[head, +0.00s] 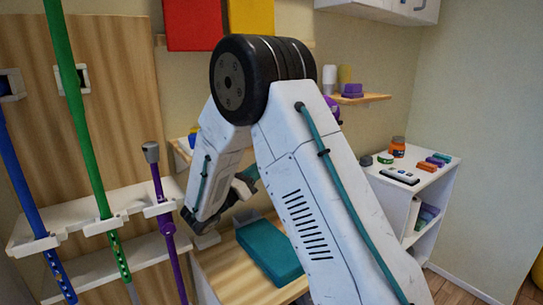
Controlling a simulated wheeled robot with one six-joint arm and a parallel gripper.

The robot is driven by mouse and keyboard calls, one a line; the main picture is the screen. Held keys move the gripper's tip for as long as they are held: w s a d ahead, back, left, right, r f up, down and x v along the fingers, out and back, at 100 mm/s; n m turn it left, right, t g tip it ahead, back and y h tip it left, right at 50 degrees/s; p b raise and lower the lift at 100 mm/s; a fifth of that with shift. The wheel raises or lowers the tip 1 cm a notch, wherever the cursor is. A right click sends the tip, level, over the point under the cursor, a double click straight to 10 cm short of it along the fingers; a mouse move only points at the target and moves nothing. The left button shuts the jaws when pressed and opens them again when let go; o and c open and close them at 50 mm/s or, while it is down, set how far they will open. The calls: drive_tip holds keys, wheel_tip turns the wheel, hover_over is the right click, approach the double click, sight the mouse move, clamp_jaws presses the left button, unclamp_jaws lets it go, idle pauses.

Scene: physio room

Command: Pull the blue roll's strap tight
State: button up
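My arm fills the middle of the head view and bends down over a wooden bench top. My gripper (243,186) is a small dark shape beside the wrist, partly hidden behind my own arm. I cannot tell whether its fingers are open or shut, or whether they hold anything. No blue roll with a strap can be made out for sure. A small blue thing (193,138) shows at the wall shelf behind my forearm, mostly hidden. No strap is visible on it.
A teal pad (268,252) lies on the wooden bench (222,268) below my gripper. Blue, green (84,130) and purple (160,190) poles stand in a rack at left. A white cabinet (440,185) at right carries jars and small coloured blocks.

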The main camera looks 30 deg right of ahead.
drive_tip(key=x, duration=0.7)
drive_tip(key=shift+d, duration=0.1)
